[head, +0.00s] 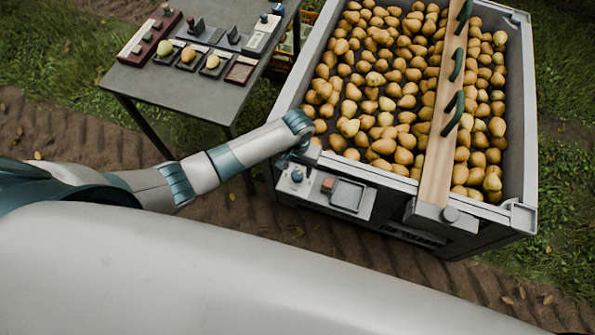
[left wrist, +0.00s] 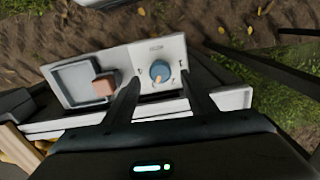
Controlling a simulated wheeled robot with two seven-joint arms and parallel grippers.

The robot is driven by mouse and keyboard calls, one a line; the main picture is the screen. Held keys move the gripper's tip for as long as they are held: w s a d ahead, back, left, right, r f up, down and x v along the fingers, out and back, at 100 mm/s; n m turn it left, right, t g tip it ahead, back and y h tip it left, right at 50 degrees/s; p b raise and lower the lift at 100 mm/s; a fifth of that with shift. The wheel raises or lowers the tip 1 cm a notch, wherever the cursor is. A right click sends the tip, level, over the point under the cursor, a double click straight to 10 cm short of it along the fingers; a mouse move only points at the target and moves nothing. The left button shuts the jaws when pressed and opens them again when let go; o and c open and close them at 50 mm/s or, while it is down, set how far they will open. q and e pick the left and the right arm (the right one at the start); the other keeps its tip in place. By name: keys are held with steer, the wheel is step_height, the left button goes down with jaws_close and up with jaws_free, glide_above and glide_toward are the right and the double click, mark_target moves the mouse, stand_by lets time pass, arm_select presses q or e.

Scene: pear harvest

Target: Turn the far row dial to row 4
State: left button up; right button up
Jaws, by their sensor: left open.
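A blue round dial (head: 297,176) with a pale pointer sits on a light panel (head: 285,187) on the near left side of the pear bin. In the left wrist view the dial (left wrist: 160,71) has a small label above it and marks around it, too small to read surely. Its pointer points down and slightly left in that view. My left gripper (left wrist: 160,82) is open, with one finger on each side of the dial; I cannot tell whether they touch it. In the head view my left gripper (head: 297,160) hangs just over the panel. My right gripper is out of view.
An orange-brown square button (head: 328,185) and a recessed tray (head: 348,194) sit beside the dial. The bin (head: 527,110) is full of pears, with a wooden beam (head: 440,130) across it. A table (head: 160,87) with boxes and fruit stands at upper left.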

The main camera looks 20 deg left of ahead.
mark_target(297, 174)
arm_select(q)
steer(key=shift+f, duration=2.1)
steer(key=shift+c, duration=0.6)
steer(key=c, duration=0.9)
